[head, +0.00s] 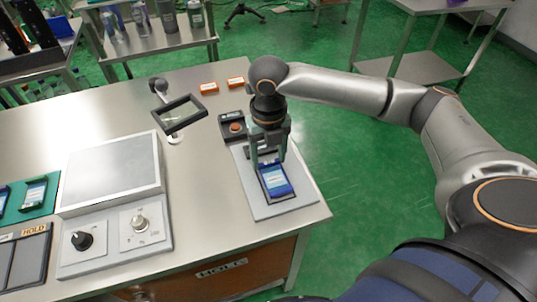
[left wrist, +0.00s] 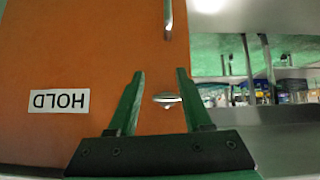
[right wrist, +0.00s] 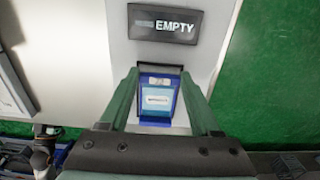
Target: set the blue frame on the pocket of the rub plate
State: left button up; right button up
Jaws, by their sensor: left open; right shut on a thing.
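The blue frame (head: 276,181), with a pale label in it, is at the front of the grey rub plate (head: 262,211). My right gripper (head: 268,160) is shut on the frame from above. In the right wrist view the frame (right wrist: 157,118) sits between the two green fingers (right wrist: 160,75), over the pale plate (right wrist: 120,50).
A dark EMPTY display (right wrist: 165,23) is on the plate beyond the frame. A button box (head: 233,128) stands behind the plate. A large grey panel (head: 112,172) with two knobs is to the left. A HOLD label (left wrist: 59,101) is on the orange panel (left wrist: 60,45).

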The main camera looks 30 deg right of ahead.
jog(key=shift+f, duration=0.5)
jog(key=o, duration=1.4)
notch_tip(320, 180, up, 12)
jog(key=shift+r+p, duration=0.25)
jog(key=shift+p, duration=0.45)
